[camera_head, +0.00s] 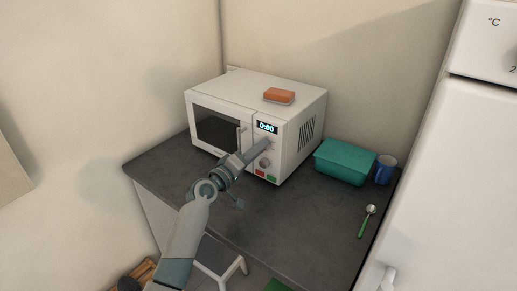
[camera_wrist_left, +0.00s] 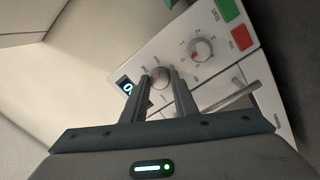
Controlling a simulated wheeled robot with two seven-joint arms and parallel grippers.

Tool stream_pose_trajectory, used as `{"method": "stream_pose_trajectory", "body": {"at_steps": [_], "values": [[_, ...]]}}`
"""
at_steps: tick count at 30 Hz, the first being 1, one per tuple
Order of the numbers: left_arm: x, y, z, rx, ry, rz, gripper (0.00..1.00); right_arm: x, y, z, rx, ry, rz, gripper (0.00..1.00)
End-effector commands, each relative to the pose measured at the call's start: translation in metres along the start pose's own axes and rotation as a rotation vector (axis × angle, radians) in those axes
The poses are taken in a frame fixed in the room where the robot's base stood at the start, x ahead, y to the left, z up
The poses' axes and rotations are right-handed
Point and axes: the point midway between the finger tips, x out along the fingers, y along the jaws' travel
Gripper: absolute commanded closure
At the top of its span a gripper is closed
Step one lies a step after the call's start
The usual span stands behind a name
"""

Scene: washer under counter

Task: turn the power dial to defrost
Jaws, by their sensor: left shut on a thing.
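The white microwave (camera_head: 303,107) stands on the counter, its control panel at the right of its front. In the left wrist view the panel carries two round dials, a display and two buttons. My left gripper (camera_head: 264,144) reaches the panel just below the display (camera_head: 267,127), its fingers shut on the upper dial (camera_wrist_left: 160,78). That dial is hidden behind the gripper in the head view. The lower dial (camera_wrist_left: 201,50) is free beside the fingers and also shows in the head view (camera_head: 264,163). My right gripper is not in view.
The door handle (camera_head: 238,139) is close to the left of my gripper. An orange sponge (camera_head: 279,95) lies on the microwave. A teal container (camera_head: 345,162), a blue mug (camera_head: 385,170) and a green-handled spoon (camera_head: 367,220) are to the right. The front counter is clear.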

Motion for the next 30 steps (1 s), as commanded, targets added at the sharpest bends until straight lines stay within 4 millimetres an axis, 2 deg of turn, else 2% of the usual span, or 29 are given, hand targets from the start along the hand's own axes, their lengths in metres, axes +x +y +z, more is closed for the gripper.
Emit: {"method": "stream_pose_trajectory", "body": {"at_steps": [30], "values": [[0.0,0.002,0.001,-0.961,0.057,0.009,0.96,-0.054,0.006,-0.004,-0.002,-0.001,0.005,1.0]]}}
